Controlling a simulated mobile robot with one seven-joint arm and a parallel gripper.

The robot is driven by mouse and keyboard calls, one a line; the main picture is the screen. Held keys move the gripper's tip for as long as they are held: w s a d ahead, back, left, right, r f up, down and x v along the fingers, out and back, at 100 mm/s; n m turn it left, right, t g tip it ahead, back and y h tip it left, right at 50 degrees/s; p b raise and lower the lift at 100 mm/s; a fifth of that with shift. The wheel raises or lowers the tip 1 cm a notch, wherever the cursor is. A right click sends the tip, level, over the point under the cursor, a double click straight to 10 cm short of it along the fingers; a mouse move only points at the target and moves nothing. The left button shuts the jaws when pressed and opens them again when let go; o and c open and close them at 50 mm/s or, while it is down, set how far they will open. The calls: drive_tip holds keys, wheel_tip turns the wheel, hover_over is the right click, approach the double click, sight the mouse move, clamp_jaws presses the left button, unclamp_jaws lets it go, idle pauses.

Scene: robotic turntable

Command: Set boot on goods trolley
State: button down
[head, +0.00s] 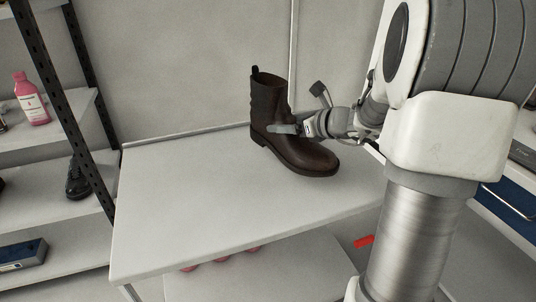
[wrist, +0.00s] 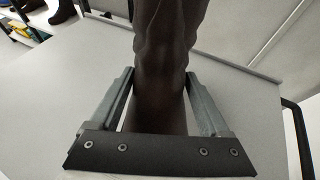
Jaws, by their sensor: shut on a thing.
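The dark brown ankle boot (head: 280,112) is upright at the back right of a light grey flat top (head: 180,200), which looks like the trolley's upper surface, though I cannot be sure. In the head view my gripper (head: 286,129) reaches in from the right at the boot's ankle. In the wrist view the boot (wrist: 168,40) stands between the two fingers of my gripper (wrist: 160,88), and both fingers press on its sides. The boot's sole is on or just above the surface; I cannot tell which. Part of the ankle is hidden by a finger.
At left, a shelf rack with black posts (head: 88,110) holds a pink bottle (head: 31,98), a black shoe (head: 77,180) and a dark blue box (head: 22,255). Red objects (head: 222,260) show on a lower level. A wall stands behind. The top's left and front are clear.

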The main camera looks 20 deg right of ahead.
sight(275, 146)
drive_tip(key=a, duration=0.1)
drive_tip(key=a+f, duration=0.1)
drive_tip(key=a+f+b, duration=0.1)
drive_tip(key=a, duration=0.1)
drive_tip(key=shift+w+a+f, duration=0.1)
drive_tip(key=shift+w+f, duration=0.15)
drive_tip(key=shift+w, duration=0.1)
drive_tip(key=shift+f+b, duration=0.9)
drive_tip(key=shift+f, duration=1.05)
drive_tip(key=shift+f, duration=0.1)
unclamp_jaws()
